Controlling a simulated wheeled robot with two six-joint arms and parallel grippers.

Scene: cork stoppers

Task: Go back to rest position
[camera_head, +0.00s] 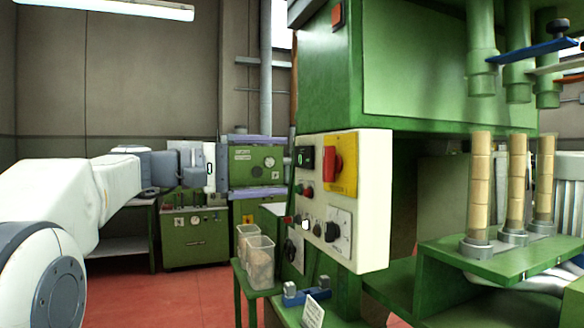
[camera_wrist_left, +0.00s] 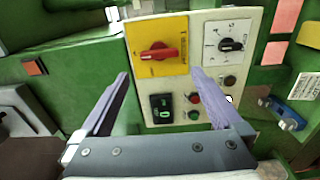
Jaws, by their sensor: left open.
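My left gripper (camera_head: 288,163) reaches in from the left in the head view, with its two purple fingers spread apart, one above the other. It is open and empty. Its fingertips are close to the left edge of the white control panel (camera_head: 368,200). In the left wrist view the open fingers (camera_wrist_left: 159,73) point at the panel (camera_wrist_left: 195,30), with the red rotary switch (camera_wrist_left: 159,53) on its yellow plate between and beyond them. The gap between fingertips and panel is hard to judge. My right gripper does not show.
The green machine (camera_head: 430,60) fills the right side, with upright tubes of stacked corks (camera_head: 480,190). Clear bins (camera_head: 260,265) stand on a green stand below the panel. A green cabinet (camera_head: 195,240) stands behind. Red floor (camera_head: 170,295) is free at lower left.

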